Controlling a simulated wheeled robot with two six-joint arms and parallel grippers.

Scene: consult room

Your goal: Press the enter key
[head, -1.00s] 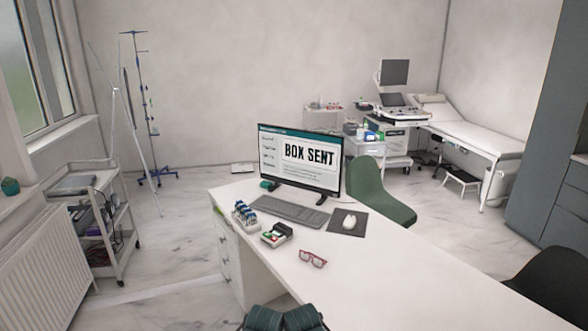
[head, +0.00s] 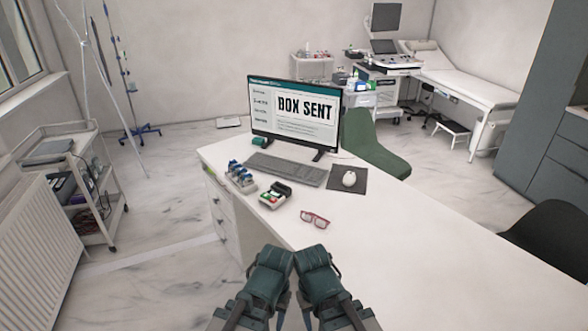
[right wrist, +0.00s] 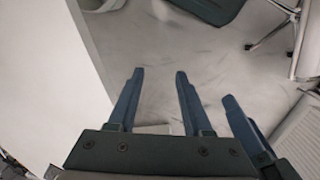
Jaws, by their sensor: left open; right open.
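The grey keyboard (head: 286,169) lies on the white desk (head: 400,250), in front of the monitor (head: 294,116), which reads "BOX SENT". Its single keys are too small to tell apart, so I cannot pick out the enter key. My left gripper (head: 268,268) and right gripper (head: 317,275) are side by side at the bottom of the head view, nearer than the keyboard and apart from it. Their fingers are not clear there. In the right wrist view, my right gripper (right wrist: 158,72) is open and empty; a third finger beside it seems to be my left gripper's.
A card terminal (head: 275,195), a rack of blue-topped items (head: 241,177), red glasses (head: 315,219) and a white mouse (head: 349,179) on a dark mat lie around the keyboard. A green chair (head: 372,145) stands behind the desk. The desk's right part is bare.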

